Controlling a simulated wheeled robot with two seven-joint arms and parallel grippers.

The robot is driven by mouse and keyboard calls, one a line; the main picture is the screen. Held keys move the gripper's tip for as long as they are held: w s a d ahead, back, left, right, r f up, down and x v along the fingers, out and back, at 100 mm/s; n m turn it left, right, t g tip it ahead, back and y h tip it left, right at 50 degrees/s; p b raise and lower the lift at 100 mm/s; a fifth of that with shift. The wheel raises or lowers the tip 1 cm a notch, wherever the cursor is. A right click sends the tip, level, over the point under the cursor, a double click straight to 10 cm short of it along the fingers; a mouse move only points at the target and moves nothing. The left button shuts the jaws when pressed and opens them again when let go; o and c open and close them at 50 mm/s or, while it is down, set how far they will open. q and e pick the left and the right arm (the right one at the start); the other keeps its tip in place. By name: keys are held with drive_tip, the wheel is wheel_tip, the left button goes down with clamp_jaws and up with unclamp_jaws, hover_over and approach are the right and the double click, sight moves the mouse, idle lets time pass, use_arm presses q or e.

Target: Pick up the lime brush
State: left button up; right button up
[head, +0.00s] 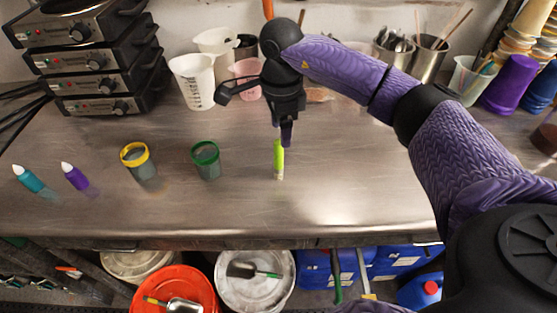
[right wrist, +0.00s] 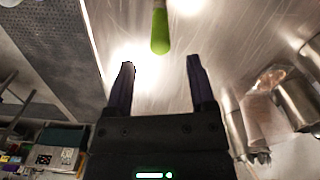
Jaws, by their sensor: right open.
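The lime brush (head: 279,158) stands out bright green on the steel bench, in the middle of the head view. Its rounded lime end (right wrist: 160,32) also shows at the top of the right wrist view, beyond the fingertips and roughly between their lines. My right gripper (head: 286,138) is just above and behind the brush in the head view, pointing down. In the right wrist view its two fingers (right wrist: 161,66) are apart with nothing between them. Whether a finger touches the brush is hard to tell, but a gap shows in the wrist view. My left gripper is not in view.
White cups (head: 194,82) and metal pots (head: 429,60) line the back. The bench right of the brush is clear.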

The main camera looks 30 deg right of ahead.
sight(278, 141)
drive_tip(key=f, duration=0.3)
drive_tip(key=f+b, duration=0.1)
drive_tip(key=f, duration=0.2)
drive_tip(key=shift+w+a, duration=0.1)
drive_tip(key=shift+a, duration=0.1)
drive_tip(key=shift+r, duration=0.1)
clamp_jaws()
